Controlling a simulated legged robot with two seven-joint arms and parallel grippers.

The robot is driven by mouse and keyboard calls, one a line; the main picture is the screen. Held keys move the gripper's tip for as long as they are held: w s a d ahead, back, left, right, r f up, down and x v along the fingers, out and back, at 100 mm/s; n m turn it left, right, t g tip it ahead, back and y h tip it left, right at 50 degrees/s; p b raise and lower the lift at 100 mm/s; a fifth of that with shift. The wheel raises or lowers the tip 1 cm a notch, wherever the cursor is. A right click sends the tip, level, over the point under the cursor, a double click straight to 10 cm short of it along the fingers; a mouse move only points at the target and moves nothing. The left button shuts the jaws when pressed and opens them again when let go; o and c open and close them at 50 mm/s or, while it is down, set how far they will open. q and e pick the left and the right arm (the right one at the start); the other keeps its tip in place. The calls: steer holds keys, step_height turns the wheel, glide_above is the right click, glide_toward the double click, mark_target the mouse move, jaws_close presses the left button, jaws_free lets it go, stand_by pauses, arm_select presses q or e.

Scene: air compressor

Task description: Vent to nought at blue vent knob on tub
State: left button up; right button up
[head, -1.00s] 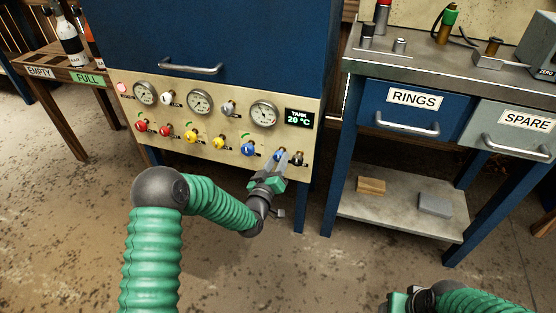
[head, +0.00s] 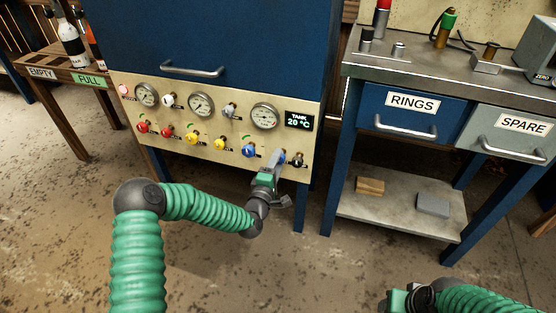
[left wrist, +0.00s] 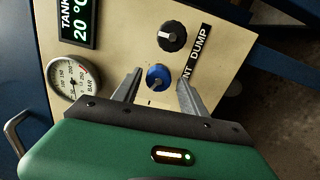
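The blue vent knob (left wrist: 157,77) is on the tan panel (left wrist: 120,40), beside a partly hidden label ending in "NT" and then "DUMP". My left gripper (left wrist: 157,85) is open, its two fingers pointing at the panel on either side of this knob; I cannot tell whether they touch it. In the head view the left gripper (head: 274,160) is at the panel's lower right and partly hides the knob (head: 281,154). My right gripper (head: 398,301) is at the bottom edge, cut off, with its fingers not clear.
A black knob (left wrist: 172,38) sits close to the blue one. Another blue knob (head: 249,151) is to the left, with yellow and red knobs beyond. The tank display (head: 299,120) reads 20 °C. A drawer bench (head: 400,65) stands right.

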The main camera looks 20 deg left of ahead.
arm_select(q)
steer(key=s+p, duration=0.2)
steer(key=s, duration=0.4)
arm_select(e)
steer(key=shift+w+v, duration=0.25)
steer(key=shift+v, duration=0.9)
steer(key=shift+r, duration=0.1)
